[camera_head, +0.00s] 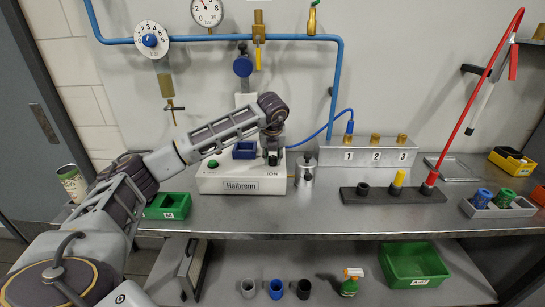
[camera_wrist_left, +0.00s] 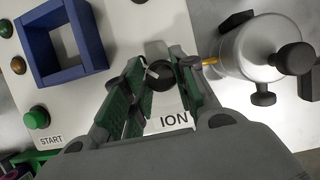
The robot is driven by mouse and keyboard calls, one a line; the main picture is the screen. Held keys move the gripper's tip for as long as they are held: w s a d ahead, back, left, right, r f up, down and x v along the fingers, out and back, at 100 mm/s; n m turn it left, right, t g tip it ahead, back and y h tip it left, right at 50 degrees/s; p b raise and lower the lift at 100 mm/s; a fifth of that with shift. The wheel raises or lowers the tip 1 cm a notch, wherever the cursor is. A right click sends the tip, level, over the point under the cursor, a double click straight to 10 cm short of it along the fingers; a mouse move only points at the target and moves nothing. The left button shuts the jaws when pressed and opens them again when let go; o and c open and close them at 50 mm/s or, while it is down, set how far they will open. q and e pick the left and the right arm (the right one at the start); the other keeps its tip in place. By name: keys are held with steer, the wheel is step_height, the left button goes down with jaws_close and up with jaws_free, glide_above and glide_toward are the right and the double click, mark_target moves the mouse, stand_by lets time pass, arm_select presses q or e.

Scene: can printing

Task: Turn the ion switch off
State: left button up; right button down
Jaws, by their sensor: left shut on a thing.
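The ion switch is a black round knob with a light mark, on the white machine's sloped panel above the label ION; the left wrist view shows the knob (camera_wrist_left: 161,75). My left gripper (camera_wrist_left: 162,77) has its green-padded fingers on either side of the knob and is shut on it. In the head view, my left arm reaches in from the left and my left gripper (camera_head: 272,148) points down at the right end of the white machine (camera_head: 240,186). The ION label shows just below it. My right gripper is not in view.
A silver cylinder with black knobs (camera_wrist_left: 262,48) stands close to the right of the gripper. A blue square frame (camera_wrist_left: 68,42) and a green START button (camera_wrist_left: 36,118) lie to its left. A green bin (camera_head: 167,206) sits left of the machine.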

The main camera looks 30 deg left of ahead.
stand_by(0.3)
arm_select(q)
steer(key=o, duration=1)
steer(key=shift+v, duration=6)
